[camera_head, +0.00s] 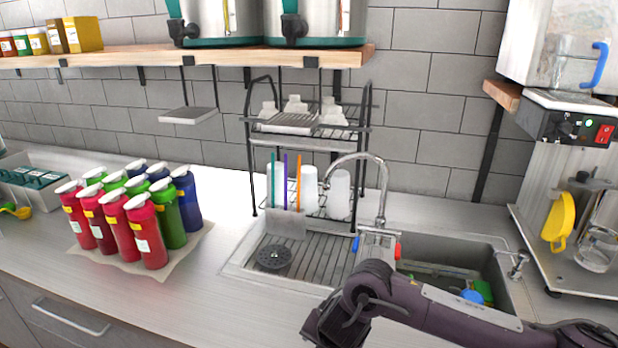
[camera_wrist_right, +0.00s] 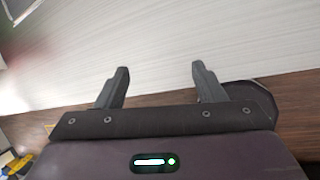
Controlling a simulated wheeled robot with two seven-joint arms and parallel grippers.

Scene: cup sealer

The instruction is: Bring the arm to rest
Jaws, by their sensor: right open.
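My right arm (camera_head: 440,306) comes in from the lower right in the head view, in front of the sink. Its elbow-like bend is near the middle, and its end turns down to the bottom edge, where the fingertips cannot be made out. In the right wrist view my right gripper (camera_wrist_right: 160,72) is open, its two dark fingers wide apart with nothing between them. A pale, streaked surface lies beyond the fingertips. My left gripper is not in view.
A sink (camera_head: 450,256) with a dish rack (camera_head: 310,130) and faucet (camera_head: 380,185) lies behind the arm. Several coloured bottles (camera_head: 151,236) stand on a mat to the left. The front counter (camera_head: 210,290) is clear. A machine (camera_head: 570,120) stands at right.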

